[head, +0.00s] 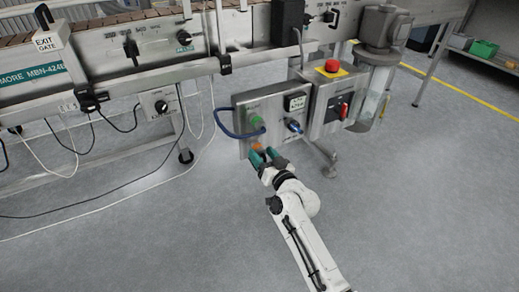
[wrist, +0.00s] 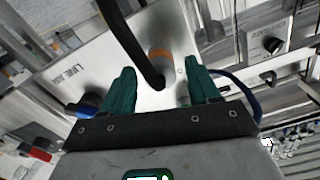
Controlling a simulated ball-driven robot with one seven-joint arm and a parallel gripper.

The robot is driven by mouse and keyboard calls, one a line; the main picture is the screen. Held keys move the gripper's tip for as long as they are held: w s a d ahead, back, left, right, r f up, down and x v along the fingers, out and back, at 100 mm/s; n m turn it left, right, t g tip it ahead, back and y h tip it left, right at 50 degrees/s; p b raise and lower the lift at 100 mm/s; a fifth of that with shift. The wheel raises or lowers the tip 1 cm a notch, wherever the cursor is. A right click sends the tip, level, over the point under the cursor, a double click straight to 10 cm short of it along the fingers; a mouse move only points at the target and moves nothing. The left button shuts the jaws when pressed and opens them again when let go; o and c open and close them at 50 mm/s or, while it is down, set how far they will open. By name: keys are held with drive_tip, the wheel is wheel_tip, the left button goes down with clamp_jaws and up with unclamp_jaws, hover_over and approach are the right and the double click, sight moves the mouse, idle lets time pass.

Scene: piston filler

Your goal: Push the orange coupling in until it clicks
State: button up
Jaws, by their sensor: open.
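The orange coupling (head: 255,146) shows low on the face of a grey metal panel (head: 274,106) in the head view, just beyond my gripper (head: 263,156). In the wrist view, an orange ring (wrist: 161,54) shows on the panel ahead of and between my two teal fingers, partly behind a black hose. My gripper (wrist: 161,84) is open, its fingers apart on either side of the hose's lower end. I see no finger touching the orange coupling. I cannot tell how deep the coupling sits.
The panel also carries a green fitting (head: 254,119), a blue fitting (head: 293,125) and a gauge (head: 296,101). A blue hose (head: 222,127) loops at its left. A red emergency button (head: 332,66) sits on the box to the right. The floor in front is clear.

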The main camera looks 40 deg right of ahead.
drive_tip(key=v, duration=0.7)
drive_tip(key=shift+s, duration=0.35)
drive_tip(key=shift+a, duration=0.1)
drive_tip(key=s+a+f+n+g+y, duration=0.3)
drive_tip(key=a, duration=0.3)
drive_tip(key=s+a+f+n+g+y, duration=0.2)
drive_tip(key=s+a+f+g+y, duration=0.15)
drive_tip(key=a, duration=0.25)
drive_tip(key=s+a+f+g+h, duration=0.1)
drive_tip(key=s+g, duration=0.4)
drive_tip(key=s, duration=0.5)
drive_tip(key=s+a+f+g+h, duration=0.15)
drive_tip(key=s+g, duration=0.35)
drive_tip(key=s, duration=0.6)
wheel_tip(320, 180, up, 36)
drive_tip(key=p, duration=3.6)
drive_tip(key=shift+w+n+y, duration=0.35)
drive_tip(key=shift+n+y, duration=0.05)
drive_tip(key=shift+o, duration=0.2)
drive_tip(key=shift+r, duration=0.1)
